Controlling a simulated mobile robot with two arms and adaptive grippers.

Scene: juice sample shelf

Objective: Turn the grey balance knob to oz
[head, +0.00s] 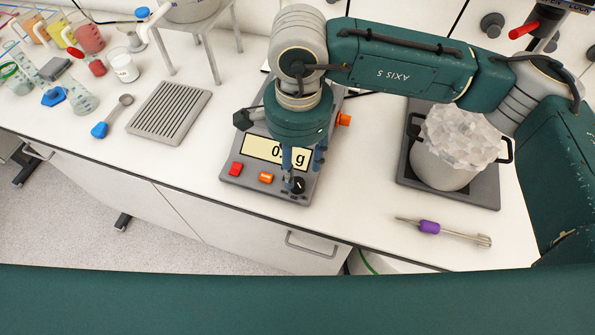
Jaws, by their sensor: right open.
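The balance (229,178) is a grey unit on the white bench, with a lit display (262,148) that reads "0" and "g", partly covered by a gripper finger. The dark balance knob (298,187) sits at the lower right of its front panel, under my right gripper. Its pointer setting and any unit labels are too small to read. My right gripper (302,170) points down over the panel, its fingers apart and empty, one fingertip close to the knob. I cannot tell whether it touches. My left gripper is out of view.
The panel also has a red button (236,169) and an orange button (266,177). An orange knob (344,119) sticks out from the balance's right side. Right of it are a pot with crumpled foil (444,170) and a purple-handled tool (429,227). A ridged grey tray (203,102) lies left.

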